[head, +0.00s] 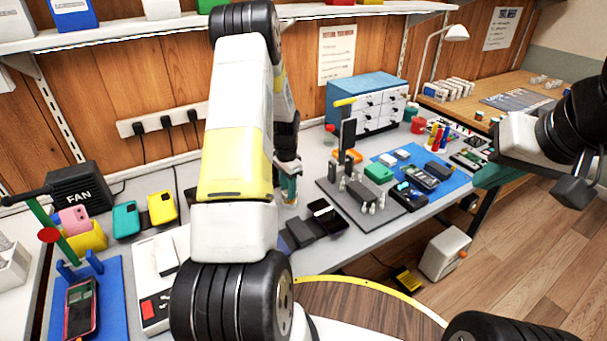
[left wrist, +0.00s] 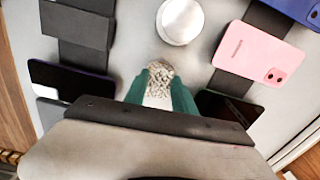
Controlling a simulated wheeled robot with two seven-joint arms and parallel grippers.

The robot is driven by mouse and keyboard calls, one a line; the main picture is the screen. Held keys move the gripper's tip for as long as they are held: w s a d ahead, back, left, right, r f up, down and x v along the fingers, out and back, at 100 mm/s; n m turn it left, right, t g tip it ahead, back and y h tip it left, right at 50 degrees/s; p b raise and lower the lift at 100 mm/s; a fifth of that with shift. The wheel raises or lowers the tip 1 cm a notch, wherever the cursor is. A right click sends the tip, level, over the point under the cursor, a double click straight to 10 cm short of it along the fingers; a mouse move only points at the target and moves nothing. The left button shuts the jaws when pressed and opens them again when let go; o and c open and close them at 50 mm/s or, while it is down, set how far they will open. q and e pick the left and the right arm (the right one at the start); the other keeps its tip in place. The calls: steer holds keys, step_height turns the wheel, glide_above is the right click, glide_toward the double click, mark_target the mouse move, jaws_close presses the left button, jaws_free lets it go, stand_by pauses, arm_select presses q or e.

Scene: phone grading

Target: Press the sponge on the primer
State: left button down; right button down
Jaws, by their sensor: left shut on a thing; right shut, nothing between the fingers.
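My left gripper (head: 288,190) is low over the grey bench, left of the dark phones. In the left wrist view its green fingers (left wrist: 160,98) are shut on a pale speckled piece, which looks like the sponge (left wrist: 159,78). A round white pot or lid (left wrist: 181,20), perhaps the primer, stands just beyond the sponge, apart from it in that view. No label shows on it. In the head view the arm and fingers hide most of the sponge. My right gripper (head: 482,180) is shut and empty near the bench's right end.
A pink phone (left wrist: 262,58) and a dark phone (left wrist: 68,80) lie on either side of the left fingers. Beyond are a dark stand (head: 362,195), a blue mat (head: 452,190) with small parts, and a blue drawer cabinet (head: 365,95).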

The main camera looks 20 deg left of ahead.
arm_select(q)
steer(key=shift+f, duration=0.55)
stand_by(1.5)
steer(key=shift+r, duration=3.55)
